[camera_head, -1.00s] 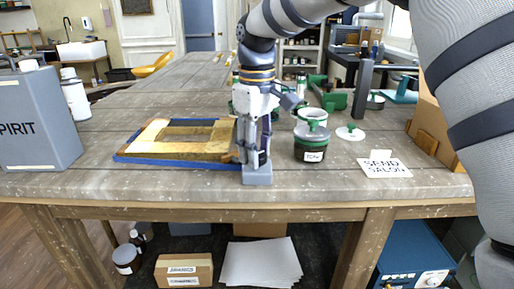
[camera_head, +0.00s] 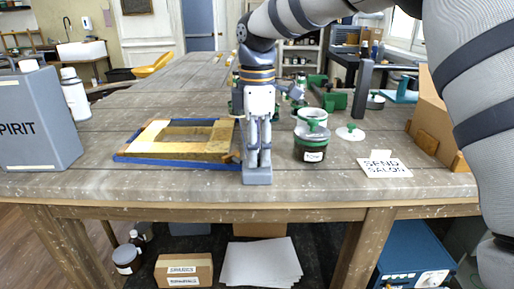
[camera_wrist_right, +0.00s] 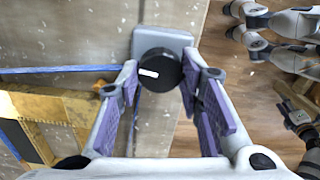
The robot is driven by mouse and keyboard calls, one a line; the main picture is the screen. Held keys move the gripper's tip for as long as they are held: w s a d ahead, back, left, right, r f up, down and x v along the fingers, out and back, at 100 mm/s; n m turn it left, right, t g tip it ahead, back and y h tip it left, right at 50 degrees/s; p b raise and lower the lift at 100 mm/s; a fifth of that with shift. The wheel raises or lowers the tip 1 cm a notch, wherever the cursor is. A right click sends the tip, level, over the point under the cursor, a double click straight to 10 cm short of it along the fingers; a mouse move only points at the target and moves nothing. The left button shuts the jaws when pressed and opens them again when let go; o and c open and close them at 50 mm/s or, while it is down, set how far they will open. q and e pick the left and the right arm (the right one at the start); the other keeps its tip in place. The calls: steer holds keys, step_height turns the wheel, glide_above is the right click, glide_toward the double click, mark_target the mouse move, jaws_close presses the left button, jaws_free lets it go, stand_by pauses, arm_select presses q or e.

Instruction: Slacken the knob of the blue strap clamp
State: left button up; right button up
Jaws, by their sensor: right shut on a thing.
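The blue strap (camera_head: 185,165) runs around a wooden and gilt frame (camera_head: 150,134) lying flat on the bench; it also shows in the wrist view (camera_wrist_right: 60,69). The clamp's grey body (camera_head: 257,177) sits at the bench's front edge, at the frame's right front corner. Its round black knob (camera_wrist_right: 158,70), with a white mark, shows in the wrist view. My right gripper (camera_head: 257,164) points down over the clamp. Its purple-padded fingers are shut on the knob, one on each side. The fingers hide the knob in the head view. My left gripper is not recognisable in either view.
A dark jar with a green rim (camera_head: 312,146) and a white card (camera_head: 385,167) stand and lie to the right. A grey spirit can (camera_head: 38,118) is at the left, a cardboard box (camera_head: 437,120) at the right. The bench between can and frame is clear.

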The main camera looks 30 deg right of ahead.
steer(key=shift+n, duration=0.6)
steer(key=o, duration=1.2)
steer(key=shift+c, duration=0.2)
step_height(320, 180, up, 12)
